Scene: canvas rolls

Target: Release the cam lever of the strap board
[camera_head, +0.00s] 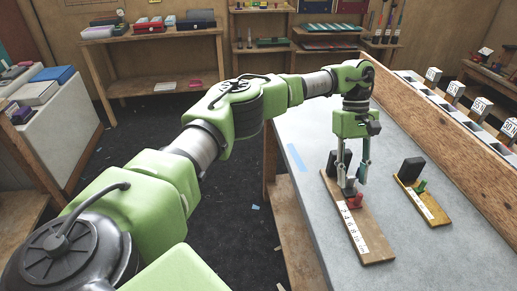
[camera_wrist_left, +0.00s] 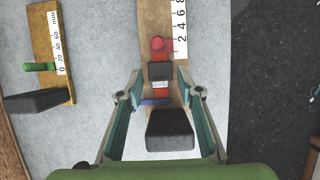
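A wooden board (camera_head: 376,228) with a white number scale lies on the grey table, under my left gripper (camera_head: 354,184). It carries a red part with a round red knob (camera_wrist_left: 157,44), a small dark block (camera_wrist_left: 160,70), a thin blue bar (camera_wrist_left: 155,101) and a larger black block (camera_wrist_left: 170,130). The red part also shows in the head view (camera_head: 356,201). My left gripper is open, its fingers apart on either side of the board, with the small dark block between the tips in the wrist view. Contact is unclear. My right gripper is not in view.
A second wooden board (camera_head: 432,212) with a black block (camera_head: 411,170) and a green peg (camera_head: 421,187) lies to the right. A wooden wall (camera_head: 440,130) edges the table, with labelled bins (camera_head: 455,90) beyond. The near grey tabletop (camera_head: 440,265) is clear.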

